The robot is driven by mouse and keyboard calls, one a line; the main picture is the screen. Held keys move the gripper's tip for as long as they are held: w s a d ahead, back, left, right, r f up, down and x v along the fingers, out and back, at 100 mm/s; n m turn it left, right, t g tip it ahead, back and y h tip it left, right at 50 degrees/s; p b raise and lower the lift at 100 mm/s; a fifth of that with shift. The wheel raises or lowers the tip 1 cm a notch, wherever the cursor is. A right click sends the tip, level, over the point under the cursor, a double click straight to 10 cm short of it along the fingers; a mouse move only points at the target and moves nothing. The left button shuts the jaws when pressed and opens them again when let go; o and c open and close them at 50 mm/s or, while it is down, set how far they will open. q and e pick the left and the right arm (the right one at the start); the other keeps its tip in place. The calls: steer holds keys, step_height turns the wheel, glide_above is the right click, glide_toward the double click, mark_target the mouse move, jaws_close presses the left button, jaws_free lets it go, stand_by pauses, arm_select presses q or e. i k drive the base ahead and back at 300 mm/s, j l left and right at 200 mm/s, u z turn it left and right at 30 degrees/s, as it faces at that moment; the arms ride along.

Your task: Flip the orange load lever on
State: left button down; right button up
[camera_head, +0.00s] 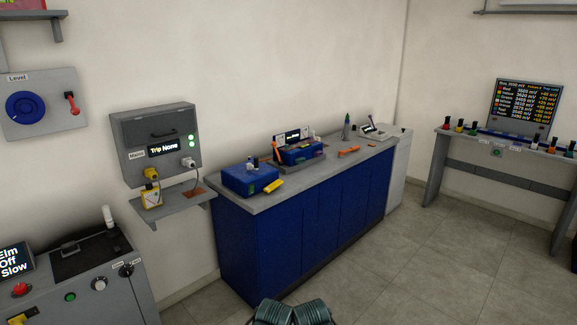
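An orange upright lever-like piece (277,152) stands at the left end of a blue unit with a small dark display (300,154) on the long counter. It looks like the load lever, but its label and exact setting are too small to tell. Two dark teal ribbed parts of mine show at the bottom edge, one at left (272,312) and one at right (312,312). They appear to be my grippers, side by side, low in front of the counter and well away from the lever. Their fingers cannot be made out.
The grey counter top (225,196) on blue cabinets also bears a blue box (248,180), a yellow item (274,186) and an orange item (348,150). A wall panel has a red lever (71,104). The tiled floor (400,270) at right is clear.

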mark_target(281, 162)
steer(key=i, duration=0.75)
steer(key=i+j+z, duration=0.15)
steer(key=i, duration=1.4)
steer(key=i+j+z, duration=0.1)
steer(key=i+z, duration=0.15)
steer(key=i, duration=0.15)
steer(key=i+j+z, duration=0.55)
steer(key=i, duration=0.2)
steer(key=l, duration=0.1)
